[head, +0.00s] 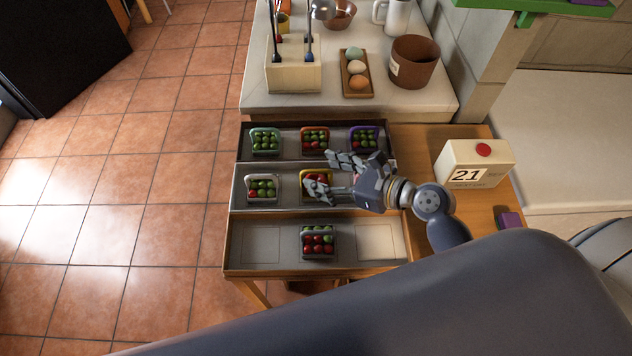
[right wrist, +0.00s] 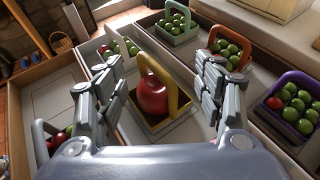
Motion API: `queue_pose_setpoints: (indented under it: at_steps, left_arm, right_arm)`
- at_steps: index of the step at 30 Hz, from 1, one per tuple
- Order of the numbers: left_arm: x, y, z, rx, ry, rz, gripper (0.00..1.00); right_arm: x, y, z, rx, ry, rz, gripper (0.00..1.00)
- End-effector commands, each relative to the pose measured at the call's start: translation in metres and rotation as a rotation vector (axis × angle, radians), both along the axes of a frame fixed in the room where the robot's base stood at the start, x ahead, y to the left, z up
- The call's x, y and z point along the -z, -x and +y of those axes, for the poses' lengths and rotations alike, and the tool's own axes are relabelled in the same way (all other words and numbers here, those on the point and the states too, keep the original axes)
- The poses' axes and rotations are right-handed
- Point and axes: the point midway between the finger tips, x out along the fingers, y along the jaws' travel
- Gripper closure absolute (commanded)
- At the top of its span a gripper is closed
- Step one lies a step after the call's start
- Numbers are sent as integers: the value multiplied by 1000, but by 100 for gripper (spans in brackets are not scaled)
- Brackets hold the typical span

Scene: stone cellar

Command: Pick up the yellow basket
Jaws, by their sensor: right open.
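The yellow basket (right wrist: 157,127) stands in the middle row of the tiered stand, with a raised yellow handle and a large red fruit visible in it. It also shows in the head view (head: 307,174), partly covered by my right gripper. My right gripper (head: 321,173) is open, and its fingers reach in from the right over the basket. In the right wrist view the fingers (right wrist: 160,78) stand on either side of the basket, apart from its handle. My left gripper is not in view.
Green (head: 265,142), orange (head: 315,140) and purple (head: 365,140) baskets stand in the back row. A white basket (head: 262,188) is left of the yellow one, a grey basket (head: 317,241) in front. A box reading 21 (head: 474,166) stands to the right.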

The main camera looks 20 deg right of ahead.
Motion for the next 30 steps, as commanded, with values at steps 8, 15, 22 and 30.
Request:
queue_pose_setpoints:
  at_steps: [8, 15, 22, 30]
  left_arm:
    - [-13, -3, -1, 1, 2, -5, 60]
    - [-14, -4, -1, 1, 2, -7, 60]
    - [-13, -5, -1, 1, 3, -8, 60]
    - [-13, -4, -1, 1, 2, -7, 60]
  right_arm:
    - [7, -20, 26, -1, -2, 0, 37]
    - [18, -35, 38, 1, 1, -1, 37]
    - [19, -35, 38, 0, 1, 0, 44]
    - [19, -35, 38, 0, 1, 0, 91]
